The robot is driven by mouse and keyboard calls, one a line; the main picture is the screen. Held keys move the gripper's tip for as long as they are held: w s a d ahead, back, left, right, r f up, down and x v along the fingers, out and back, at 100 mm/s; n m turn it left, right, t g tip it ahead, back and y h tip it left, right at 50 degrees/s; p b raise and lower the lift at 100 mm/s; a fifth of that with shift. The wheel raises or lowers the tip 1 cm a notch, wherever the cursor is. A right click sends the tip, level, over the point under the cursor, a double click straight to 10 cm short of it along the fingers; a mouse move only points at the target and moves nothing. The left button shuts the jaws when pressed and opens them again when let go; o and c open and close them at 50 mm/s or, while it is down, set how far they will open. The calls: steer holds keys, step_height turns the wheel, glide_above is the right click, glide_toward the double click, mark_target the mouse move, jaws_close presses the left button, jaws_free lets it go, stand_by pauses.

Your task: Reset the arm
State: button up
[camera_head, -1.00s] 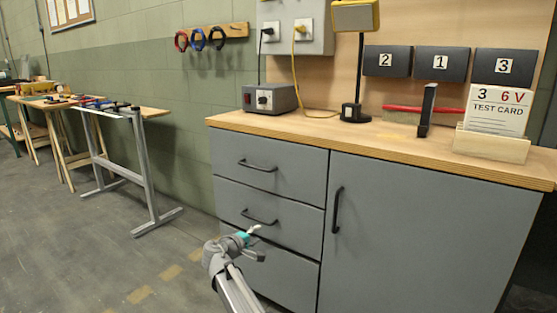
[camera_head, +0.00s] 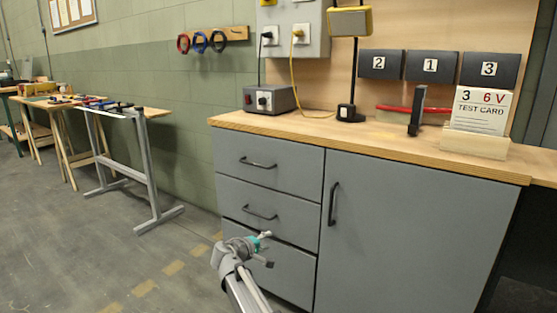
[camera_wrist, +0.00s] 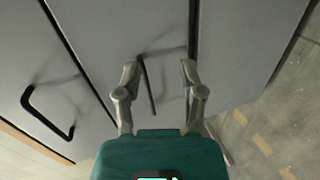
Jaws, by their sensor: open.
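My gripper (camera_head: 267,248) is low in front of the grey cabinet's drawers in the head view. In the wrist view my gripper (camera_wrist: 159,72) has its two fingers apart, with nothing between them. A black drawer handle (camera_wrist: 149,84) shows beyond the fingers, apart from them. Another black handle (camera_wrist: 46,112) is at the left of the wrist view. The cabinet (camera_head: 410,230) has drawers on its left and a door on its right.
On the wooden worktop (camera_head: 380,148) stand a grey power box (camera_head: 270,98), a lamp (camera_head: 350,112), a black upright piece (camera_head: 417,110) and a test card (camera_head: 480,110). A metal-legged table (camera_head: 148,165) stands left. The floor between is clear.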

steer(key=s+d+f+m+g+y+p, duration=0.1)
steer(key=s+d+m+g+p, duration=0.25)
steer(key=s+d, duration=0.35)
steer(key=s+d+m+g+y+p, duration=0.15)
steer(key=s+d+g+p, duration=0.25)
steer(key=d, duration=0.5)
steer(key=s+d+r+m+g+y+p, duration=0.2)
steer(key=s+d+m+y+p, duration=0.15)
steer(key=s, duration=0.45)
steer(key=s+d+r+m+g+y+p, duration=0.1)
steer(key=s+d+m+g+y+p, duration=0.2)
steer(key=s, duration=0.5)
step_height(320, 180, up, 38)
steer(key=n+p, duration=0.1)
steer(key=p, duration=3.7)
steer(key=shift+w+a+t, duration=0.4)
steer(key=shift+a+t, duration=0.05)
steer(key=shift+f+n, duration=0.15)
steer(key=shift+n, duration=0.1)
